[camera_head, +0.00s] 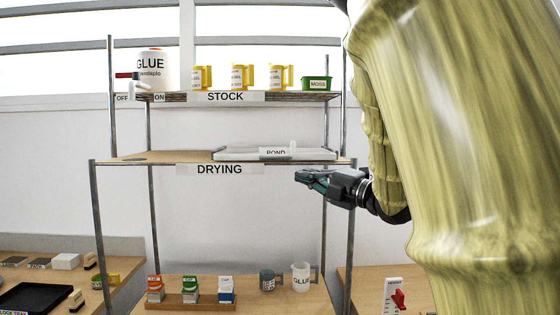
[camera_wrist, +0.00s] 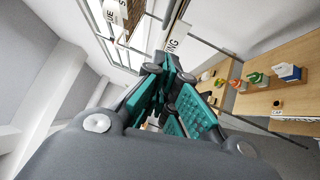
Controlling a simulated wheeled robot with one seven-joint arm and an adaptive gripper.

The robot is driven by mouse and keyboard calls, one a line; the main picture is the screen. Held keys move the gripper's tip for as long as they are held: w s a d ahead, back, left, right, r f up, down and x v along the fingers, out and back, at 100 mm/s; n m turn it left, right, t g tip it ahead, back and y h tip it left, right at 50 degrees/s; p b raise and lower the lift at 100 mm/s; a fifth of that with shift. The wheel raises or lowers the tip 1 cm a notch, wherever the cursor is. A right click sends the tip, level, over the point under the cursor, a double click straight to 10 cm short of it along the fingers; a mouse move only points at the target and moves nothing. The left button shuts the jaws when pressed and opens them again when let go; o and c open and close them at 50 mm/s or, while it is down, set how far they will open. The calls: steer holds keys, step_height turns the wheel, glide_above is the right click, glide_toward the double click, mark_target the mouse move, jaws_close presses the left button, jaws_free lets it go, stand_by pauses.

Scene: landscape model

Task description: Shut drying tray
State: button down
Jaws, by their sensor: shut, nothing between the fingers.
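The drying tray (camera_head: 130,159) is a thin light-wood board in the middle of a metal-post rack, with a DRYING label (camera_head: 219,169) on its front edge. A flat grey piece marked POND (camera_head: 240,155) lies on its right half. How far the tray is pulled out is hard to tell. My gripper (camera_head: 299,175) is shut and empty, just below the tray's right front edge in the head view, pointing left. Contact with the tray cannot be told. In the wrist view my teal fingers (camera_wrist: 165,68) are together, with part of the DRYING label (camera_wrist: 177,36) beyond them.
The STOCK shelf (camera_head: 180,97) above holds a glue tub (camera_head: 151,68), yellow mugs (camera_head: 240,77) and a green MOSS box (camera_head: 316,84). The lower bench holds small cartons (camera_head: 190,288) and a GLUE jug (camera_head: 301,277).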

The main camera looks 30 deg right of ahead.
steer(key=p, duration=0.7)
glide_toward(266, 159)
steer(key=w+a, duration=0.2)
steer(key=w, duration=0.1)
steer(key=shift+w+d+r, duration=0.1)
steer(key=shift+w+r, duration=0.35)
steer(key=shift+w, duration=0.2)
steer(key=shift+f, duration=0.1)
